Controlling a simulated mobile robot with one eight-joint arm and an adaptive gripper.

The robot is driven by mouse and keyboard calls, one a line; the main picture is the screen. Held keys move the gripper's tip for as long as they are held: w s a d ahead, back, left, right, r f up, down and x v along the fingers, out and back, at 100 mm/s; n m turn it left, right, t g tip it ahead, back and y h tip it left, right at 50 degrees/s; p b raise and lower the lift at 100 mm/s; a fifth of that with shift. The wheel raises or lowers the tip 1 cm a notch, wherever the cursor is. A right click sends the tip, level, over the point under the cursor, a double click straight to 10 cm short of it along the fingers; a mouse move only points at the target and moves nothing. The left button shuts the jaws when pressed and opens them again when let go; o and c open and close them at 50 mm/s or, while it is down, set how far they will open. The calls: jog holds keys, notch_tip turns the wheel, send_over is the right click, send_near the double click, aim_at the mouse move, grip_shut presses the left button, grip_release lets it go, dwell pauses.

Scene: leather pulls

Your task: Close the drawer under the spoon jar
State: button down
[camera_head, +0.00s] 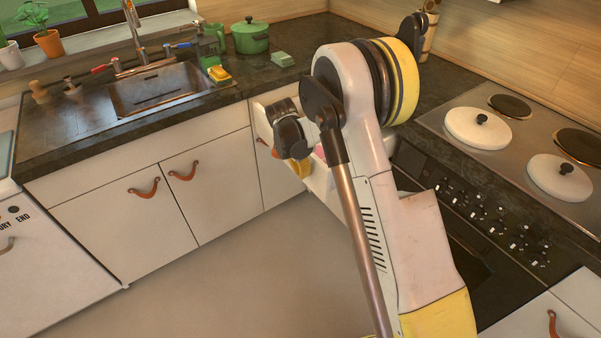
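My arm reaches up across the middle of the view and hides much of the corner. The dark wrist end of my gripper (290,135) is in front of the corner cabinets; its fingers cannot be made out. A white drawer (320,183) shows partly behind my arm, left of the oven, and appears pulled out. Something pink shows inside it. Its front and handle are mostly hidden, and I cannot tell whether my gripper touches it. A tan jar-like object (429,42) stands on the counter at the back, partly behind my arm; it may be the spoon jar.
The oven (470,215) and hob with white-lidded plates (478,128) are at right. The sink (160,88), a green pot (250,36) and a yellow sponge (219,75) are on the left counter. White cabinets (120,225) with leather pulls line the left. The floor (240,285) is clear.

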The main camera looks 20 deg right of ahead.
jog(key=w+d, duration=0.3)
jog(key=d, duration=0.6)
jog(key=w+d, duration=0.2)
jog(key=d, duration=0.6)
jog(key=w+d+p, duration=0.1)
jog(key=w+d, duration=0.2)
jog(key=d, duration=0.6)
jog(key=shift+w+d, duration=0.35)
jog(key=shift+a, duration=0.1)
